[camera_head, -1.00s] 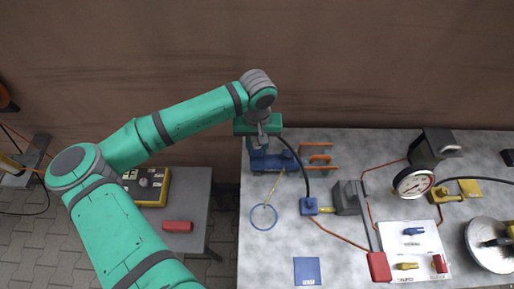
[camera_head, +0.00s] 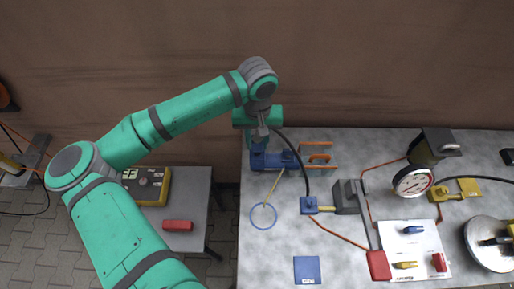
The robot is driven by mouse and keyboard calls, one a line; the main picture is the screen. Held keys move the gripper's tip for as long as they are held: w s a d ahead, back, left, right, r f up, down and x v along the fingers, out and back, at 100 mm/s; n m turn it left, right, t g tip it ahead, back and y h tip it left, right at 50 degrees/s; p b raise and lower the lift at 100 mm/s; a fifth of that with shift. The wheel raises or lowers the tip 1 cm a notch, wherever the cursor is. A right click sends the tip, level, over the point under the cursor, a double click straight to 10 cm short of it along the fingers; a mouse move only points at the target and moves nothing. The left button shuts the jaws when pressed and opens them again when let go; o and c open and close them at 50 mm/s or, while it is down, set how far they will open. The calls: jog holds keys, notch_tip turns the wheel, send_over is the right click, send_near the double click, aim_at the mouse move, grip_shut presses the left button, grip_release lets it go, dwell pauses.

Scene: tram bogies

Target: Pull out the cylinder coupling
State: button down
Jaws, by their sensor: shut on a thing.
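My gripper (camera_head: 262,134) points down at the back left of the grey bench, just behind and over a blue device (camera_head: 278,160) with orange bars on its right. The gripper is shut on what looks like the cylinder coupling, at the end of a black hose (camera_head: 303,165). The coupling itself is too small and too hidden by the gripper to make out. From the gripper the hose arcs right and down to a blue block (camera_head: 309,206). I cannot tell whether the coupling is clear of the blue device.
A blue ring (camera_head: 263,216) with a yellow strip lies in front. A grey block (camera_head: 348,197), a gauge (camera_head: 413,181), a white sheet (camera_head: 425,262) with small fittings and a round metal disc (camera_head: 488,262) stand to the right.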

jog(key=shift+r, duration=1.3)
